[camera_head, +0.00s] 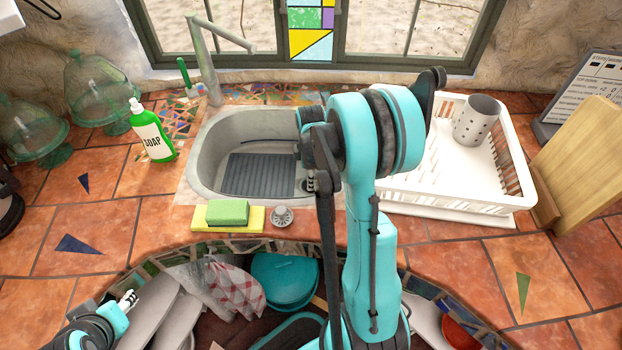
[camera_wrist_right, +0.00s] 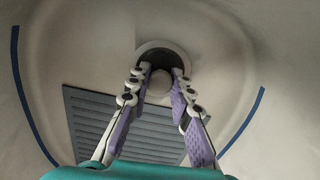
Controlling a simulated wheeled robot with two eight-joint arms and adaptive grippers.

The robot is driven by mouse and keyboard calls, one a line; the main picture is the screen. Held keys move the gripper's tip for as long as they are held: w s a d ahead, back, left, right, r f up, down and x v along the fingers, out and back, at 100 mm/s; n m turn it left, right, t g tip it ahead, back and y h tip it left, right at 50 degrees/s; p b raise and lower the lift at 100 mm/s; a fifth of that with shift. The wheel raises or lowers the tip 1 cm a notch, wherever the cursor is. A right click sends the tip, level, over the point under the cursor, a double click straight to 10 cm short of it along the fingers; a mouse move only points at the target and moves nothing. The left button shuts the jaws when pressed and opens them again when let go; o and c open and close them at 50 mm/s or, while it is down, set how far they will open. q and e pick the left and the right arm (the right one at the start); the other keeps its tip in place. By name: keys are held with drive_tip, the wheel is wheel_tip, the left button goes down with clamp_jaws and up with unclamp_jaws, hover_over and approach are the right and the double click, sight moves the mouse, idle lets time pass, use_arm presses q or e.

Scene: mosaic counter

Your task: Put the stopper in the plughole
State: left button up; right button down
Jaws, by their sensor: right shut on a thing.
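The sink (camera_head: 213,160) is set in the tiled counter, with the plughole at its right side, mostly behind my right arm in the head view. In the right wrist view the plughole (camera_wrist_right: 148,52) is a pale ring with a dark opening. My right gripper (camera_head: 310,187) reaches down into the sink over it; its fingers also show in the wrist view (camera_wrist_right: 160,75). They are shut on a small pale round stopper (camera_wrist_right: 157,84) at the opening. I cannot tell whether it is seated or just above. My left gripper (camera_head: 130,299) is low at the left, its jaws unclear.
A metal strainer-like piece (camera_head: 281,216) lies on the front counter beside a green sponge (camera_head: 227,212) on a yellow cloth. A grey ribbed mat (camera_head: 258,175) lies in the sink. A tap (camera_head: 207,60), soap bottle (camera_head: 152,135) and white dish rack (camera_head: 440,200) stand around it.

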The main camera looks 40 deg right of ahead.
drive_tip(key=shift+f, duration=0.15)
drive_tip(key=c, duration=0.8)
unclamp_jaws()
wheel_tip(320, 180, up, 12)
drive_tip(key=p, duration=0.8)
drive_tip(key=shift+p, duration=0.4)
